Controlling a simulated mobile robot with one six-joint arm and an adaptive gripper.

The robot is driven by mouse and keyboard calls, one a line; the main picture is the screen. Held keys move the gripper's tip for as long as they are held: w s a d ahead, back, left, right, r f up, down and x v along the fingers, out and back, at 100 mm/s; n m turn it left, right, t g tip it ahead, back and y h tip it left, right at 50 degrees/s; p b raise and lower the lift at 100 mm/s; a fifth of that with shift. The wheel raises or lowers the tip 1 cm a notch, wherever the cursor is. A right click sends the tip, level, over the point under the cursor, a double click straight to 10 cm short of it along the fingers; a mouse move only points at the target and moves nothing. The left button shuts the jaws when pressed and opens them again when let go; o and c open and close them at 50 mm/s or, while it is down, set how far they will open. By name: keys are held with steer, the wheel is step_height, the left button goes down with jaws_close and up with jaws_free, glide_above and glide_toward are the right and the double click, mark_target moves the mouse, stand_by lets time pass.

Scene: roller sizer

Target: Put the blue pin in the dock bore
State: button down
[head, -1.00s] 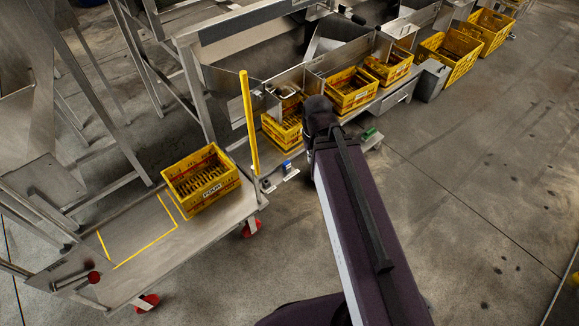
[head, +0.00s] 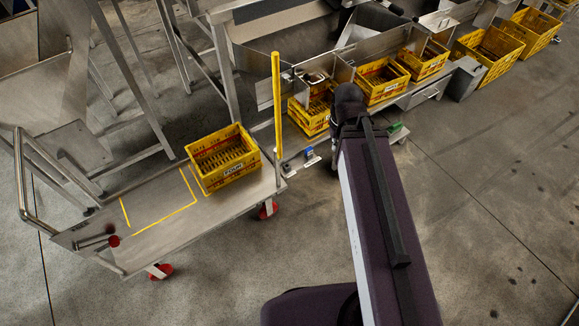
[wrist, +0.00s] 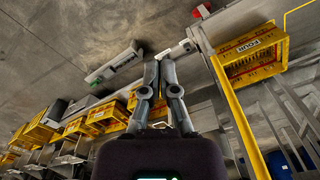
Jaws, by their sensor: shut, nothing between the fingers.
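A small blue piece (head: 309,152), perhaps the blue pin, stands on a small metal bracket (head: 312,161) beside the cart in the head view. It is too small there to tell its shape, and I cannot make out the bore. My gripper (wrist: 162,56) shows in the wrist view with its fingertips together and nothing between them. A small pale fitting (wrist: 181,48) lies just beyond the fingertips in that view; I cannot tell whether they touch it. In the head view my own arm hides the gripper.
A metal cart (head: 150,245) with a yellow crate (head: 226,165) stands at left. A yellow post (head: 277,105) rises near the bracket; it also crosses the wrist view (wrist: 234,115). More yellow crates (head: 382,82) line the machine. Open floor (head: 490,210) lies at right.

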stand_by(0.4)
steer(key=c, duration=0.7)
jaws_free()
steer(key=shift+f, duration=0.15)
steer(key=o, duration=0.3)
steer(key=shift+w+f+b, duration=0.2)
steer(key=shift+f+b, duration=0.05)
steer(key=shift+b, duration=0.1)
steer(key=o, duration=0.4)
steer(key=shift+w+f+b, duration=0.2)
steer(key=shift+f+b, duration=0.2)
steer(key=shift+b, duration=0.05)
steer(key=shift+c, duration=0.2)
steer(key=n+t+y+b, duration=0.55)
steer(key=t+b, duration=0.25)
steer(key=b, duration=4)
glide_toward(310, 149)
steer(key=shift+s+d+r+n+h, duration=0.2)
steer(key=shift+s+r+n+h, duration=0.2)
steer(key=shift+s+r, duration=0.6)
steer(key=shift+w+r, duration=0.1)
steer(key=shift+w, duration=0.1)
steer(key=shift+b+x, duration=3.05)
steer(key=shift+x, duration=1.2)
